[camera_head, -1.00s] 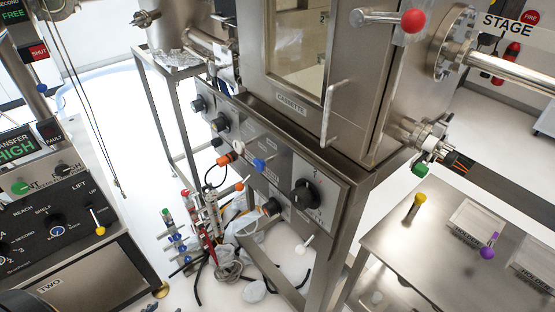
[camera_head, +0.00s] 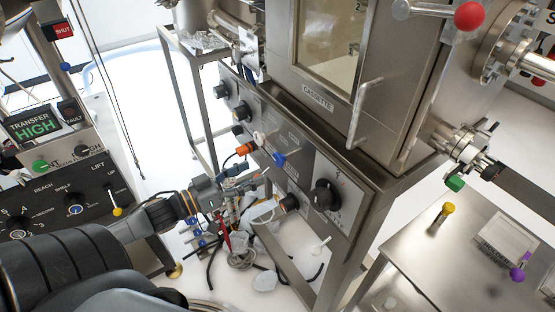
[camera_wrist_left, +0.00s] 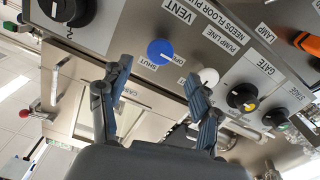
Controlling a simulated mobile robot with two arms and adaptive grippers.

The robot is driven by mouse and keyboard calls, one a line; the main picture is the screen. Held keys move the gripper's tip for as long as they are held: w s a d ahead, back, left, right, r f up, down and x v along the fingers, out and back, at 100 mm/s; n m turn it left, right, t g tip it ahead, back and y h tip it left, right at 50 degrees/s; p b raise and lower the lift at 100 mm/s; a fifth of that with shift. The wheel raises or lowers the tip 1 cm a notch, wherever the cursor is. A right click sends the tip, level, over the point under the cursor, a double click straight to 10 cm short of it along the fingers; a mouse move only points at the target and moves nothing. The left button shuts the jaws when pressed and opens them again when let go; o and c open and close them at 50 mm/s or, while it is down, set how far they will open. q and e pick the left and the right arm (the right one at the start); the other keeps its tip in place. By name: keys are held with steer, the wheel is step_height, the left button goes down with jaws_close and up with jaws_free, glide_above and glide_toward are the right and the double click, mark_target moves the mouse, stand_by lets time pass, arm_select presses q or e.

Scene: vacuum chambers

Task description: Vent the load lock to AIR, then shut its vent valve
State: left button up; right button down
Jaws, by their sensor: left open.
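The load lock (camera_head: 317,98) is a steel chamber with a window door marked CASSETTE. On the panel under it is a blue knob (camera_head: 279,159). In the left wrist view this blue knob (camera_wrist_left: 160,51) sits by the label VENT, with SHUT and OPEN beside it. I cannot tell which way it points. My left gripper (camera_head: 250,178) is in front of the panel, just below the blue knob. In the left wrist view its fingers (camera_wrist_left: 158,78) are spread and empty, with the blue knob beyond the gap between them. My right gripper is not in view.
An orange handle (camera_head: 245,149) is left. A steel table (camera_head: 420,265) stands at right; a console (camera_head: 60,200) at left.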

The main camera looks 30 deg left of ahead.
mark_target(276, 162)
arm_select(q)
steer(key=p+x, duration=0.1)
steer(key=x, duration=0.8)
steer(key=c, duration=1.2)
